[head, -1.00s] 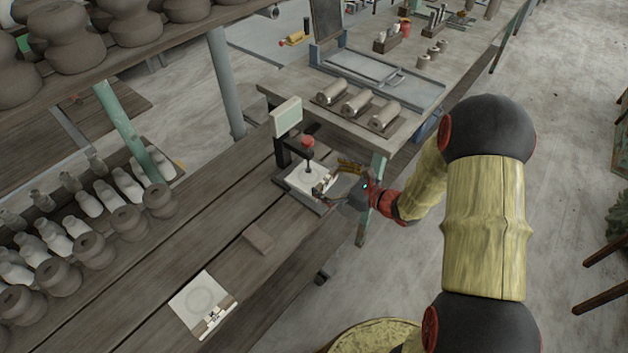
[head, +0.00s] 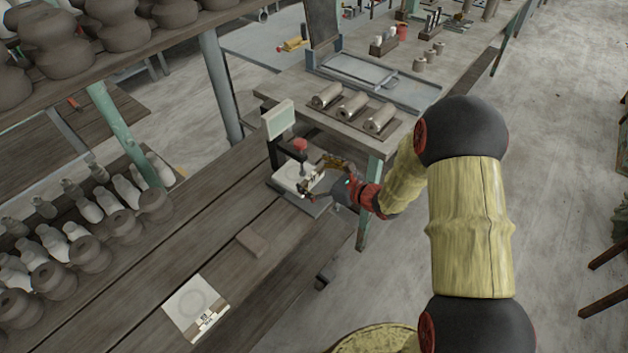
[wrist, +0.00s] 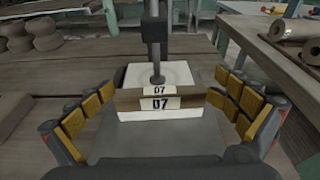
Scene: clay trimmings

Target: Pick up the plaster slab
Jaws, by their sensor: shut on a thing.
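A white plaster slab (head: 290,176) lies on the dark plate of a bench device (head: 278,121), under its vertical rod. In the wrist view the slab (wrist: 136,78) has a brown front edge with a label reading 07. My gripper (head: 320,178) is at the slab's near right side, with its yellow-padded fingers on either side of it in the wrist view (wrist: 160,94). It is shut on the slab; the exact finger contact is hard to see. A second pale slab (head: 193,300), with a faint ring and a label, lies on the bench at lower left.
A small brown block (head: 252,241) lies on the wooden bench between the slabs. Several bottles and pots (head: 95,210) stand at left. A table behind holds a tray of grey cylinders (head: 352,106). The bench between block and device is clear.

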